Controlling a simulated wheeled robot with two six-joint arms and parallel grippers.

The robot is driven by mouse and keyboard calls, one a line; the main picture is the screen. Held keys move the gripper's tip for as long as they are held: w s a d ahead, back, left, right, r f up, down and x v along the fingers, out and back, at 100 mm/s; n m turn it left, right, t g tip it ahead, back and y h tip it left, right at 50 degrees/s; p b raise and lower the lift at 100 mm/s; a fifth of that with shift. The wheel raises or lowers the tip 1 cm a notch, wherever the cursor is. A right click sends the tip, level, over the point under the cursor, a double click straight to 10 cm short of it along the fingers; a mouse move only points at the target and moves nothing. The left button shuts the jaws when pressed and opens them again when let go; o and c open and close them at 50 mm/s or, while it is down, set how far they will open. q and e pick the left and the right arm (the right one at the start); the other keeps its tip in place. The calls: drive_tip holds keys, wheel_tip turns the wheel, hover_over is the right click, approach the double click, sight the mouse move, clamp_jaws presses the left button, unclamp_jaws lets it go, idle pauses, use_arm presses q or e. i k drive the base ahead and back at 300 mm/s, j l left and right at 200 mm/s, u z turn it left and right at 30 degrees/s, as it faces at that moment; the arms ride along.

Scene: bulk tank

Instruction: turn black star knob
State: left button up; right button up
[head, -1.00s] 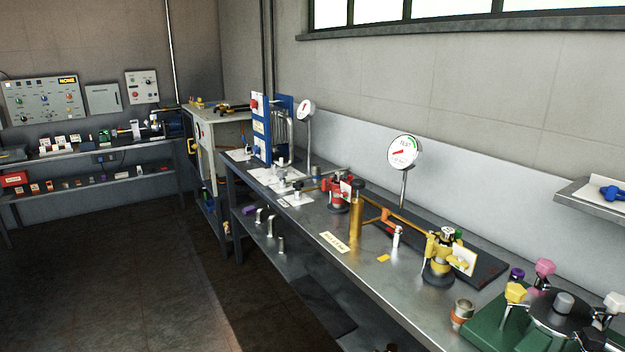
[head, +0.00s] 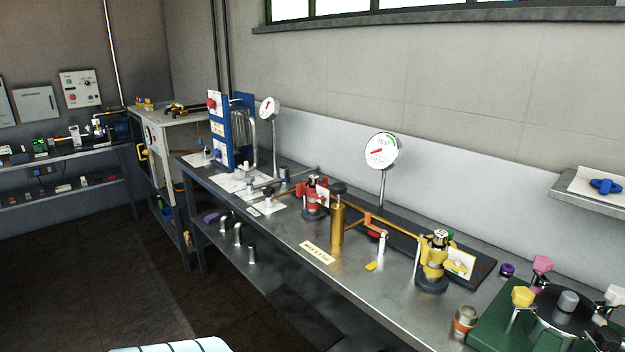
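A green fixture (head: 488,331) stands at the near right end of the steel bench, with a round dark lid and a grey centre knob (head: 568,301). Around the lid are a yellow knob (head: 523,296), a pink knob (head: 542,264) and a white knob (head: 616,296). A dark knob (head: 606,338) shows at the lower right edge of the picture; it may be the black star knob, but its shape is hard to make out. Neither of my grippers is in view.
The steel bench (head: 375,312) carries a yellow valve stand (head: 432,262), a brass pump (head: 338,222), a round gauge (head: 381,151) and a copper-coloured cup (head: 465,319). A wall shelf (head: 570,196) holds a blue star knob (head: 605,187). The floor (head: 80,280) at left is clear.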

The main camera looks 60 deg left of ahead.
sight(268, 190)
drive_tip(key=k+j+z, duration=0.1)
drive_tip(key=j, duration=0.35)
drive_tip(key=k+j+z, duration=0.15)
drive_tip(key=j, duration=0.3)
drive_tip(key=k+j+z, duration=0.1)
drive_tip(key=j, duration=0.35)
drive_tip(key=k+j+z, duration=0.1)
drive_tip(key=j, duration=0.3)
drive_tip(key=k+j+z, duration=0.15)
drive_tip(key=j, duration=0.3)
drive_tip(key=k+j+z, duration=0.1)
drive_tip(key=k+j, duration=0.15)
drive_tip(key=j, duration=0.1)
